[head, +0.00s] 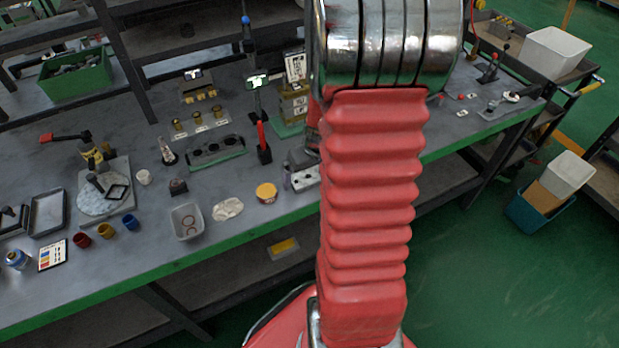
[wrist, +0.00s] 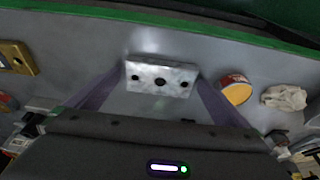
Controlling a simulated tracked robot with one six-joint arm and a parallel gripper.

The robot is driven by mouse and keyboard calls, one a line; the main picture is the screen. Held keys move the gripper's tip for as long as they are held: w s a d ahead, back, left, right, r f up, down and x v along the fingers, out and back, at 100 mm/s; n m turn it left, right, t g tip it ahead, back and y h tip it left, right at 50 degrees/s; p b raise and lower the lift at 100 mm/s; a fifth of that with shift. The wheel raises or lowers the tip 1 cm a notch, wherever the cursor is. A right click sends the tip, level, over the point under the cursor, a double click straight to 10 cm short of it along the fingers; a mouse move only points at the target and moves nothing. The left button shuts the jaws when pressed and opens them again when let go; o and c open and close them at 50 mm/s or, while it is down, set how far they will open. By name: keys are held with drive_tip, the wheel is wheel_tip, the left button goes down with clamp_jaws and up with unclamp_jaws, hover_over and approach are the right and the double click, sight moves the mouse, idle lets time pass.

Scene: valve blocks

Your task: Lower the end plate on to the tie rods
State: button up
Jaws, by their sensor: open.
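A silvery block with dark holes in its face, which looks like the end plate (wrist: 160,66), lies on the grey bench in the wrist view. It also shows just left of my arm in the head view (head: 307,178). My gripper (wrist: 160,86) is open, its two dark fingers spread to either side of the plate. I cannot tell whether they touch it. In the head view my arm hides most of the gripper. A brassy block stack on a green base (head: 290,130) stands further back, partly behind my arm. I cannot make out the tie rods.
A round yellow-topped tin (head: 266,193) and a crumpled rag (head: 228,208) lie close to the plate. A red-handled tool (head: 263,140) stands upright behind. A brassy plate (wrist: 17,57) lies at the left in the wrist view. A clear tray (head: 187,222) sits near the front edge.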

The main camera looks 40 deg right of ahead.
drive_tip(key=shift+c, duration=0.6)
drive_tip(key=c, duration=1.1)
